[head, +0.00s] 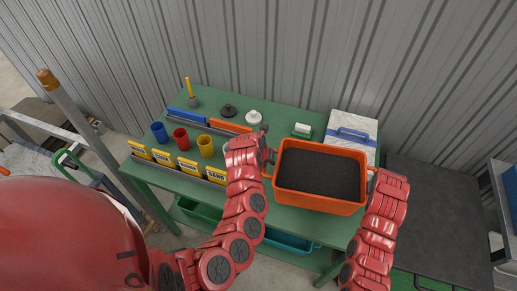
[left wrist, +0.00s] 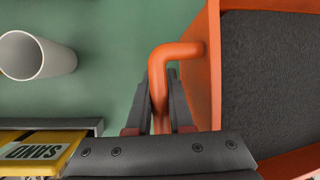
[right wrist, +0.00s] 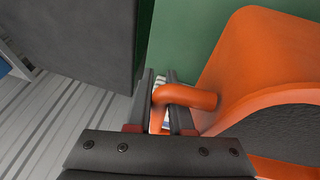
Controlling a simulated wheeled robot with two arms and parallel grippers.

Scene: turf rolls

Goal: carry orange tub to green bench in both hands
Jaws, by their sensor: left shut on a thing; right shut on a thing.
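The orange tub (head: 320,204), filled with dark material, is over the right part of the green bench (head: 285,222) in the head view. I cannot tell whether it rests on the bench top or hangs just above it. My left gripper (left wrist: 160,100) is shut on the tub's left handle (left wrist: 176,50). My right gripper (right wrist: 160,100) is shut on the other handle (right wrist: 186,95), at the tub's right side. The tub looks about level. Its underside is hidden.
Blue (head: 159,131), red (head: 181,138) and yellow (head: 206,145) cups stand left on the bench, behind a row of yellow signs (head: 163,157). A dark surface (head: 425,215) lies right of the bench.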

